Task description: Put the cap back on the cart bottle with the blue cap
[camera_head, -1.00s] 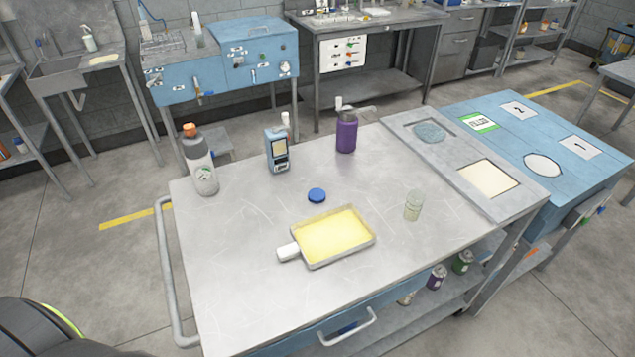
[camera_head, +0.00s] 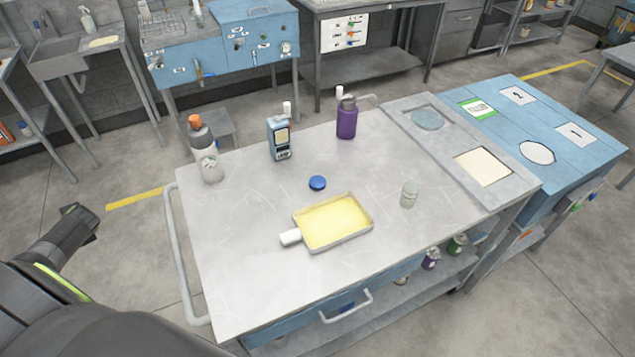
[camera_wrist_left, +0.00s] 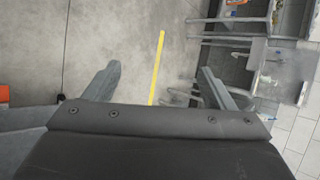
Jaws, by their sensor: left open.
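A round blue cap (camera_head: 317,183) lies on the grey cart top (camera_head: 240,250), behind the yellow-filled tray. I cannot tell for sure which bottle the cap belongs to. My left gripper (camera_head: 80,217) is left of the cart, over the floor, away from the cap and bottles. In the left wrist view its two fingers (camera_wrist_left: 159,70) are apart with nothing between them. My right gripper is not in view.
A rail (camera_head: 177,250) runs along the cart's left side. A blue bench (camera_head: 500,120) adjoins at right.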

